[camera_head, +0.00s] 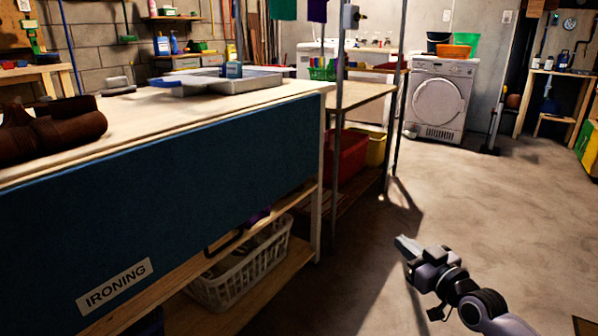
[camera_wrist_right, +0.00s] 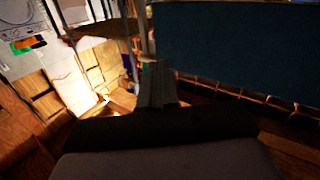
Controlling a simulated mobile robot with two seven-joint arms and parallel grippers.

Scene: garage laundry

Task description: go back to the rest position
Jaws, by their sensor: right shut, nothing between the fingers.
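My right gripper (camera_head: 402,243) is in the lower right of the head view, over the open concrete floor and to the right of the ironing bench (camera_head: 215,150). Its fingers are together and hold nothing. In the right wrist view the closed fingers (camera_wrist_right: 155,88) point away from the camera, and the bench's blue panel (camera_wrist_right: 235,45) fills the upper right, apart from them. My left gripper does not show in either view.
The bench top carries a grey tray (camera_head: 262,84) and a brown rolled item (camera_head: 50,128). A white basket (camera_head: 238,280) sits on its lower shelf. A metal rack post (camera_head: 336,150) stands beyond the bench. A white washer (camera_head: 440,98) is at the back. Floor (camera_head: 480,215) at right is clear.

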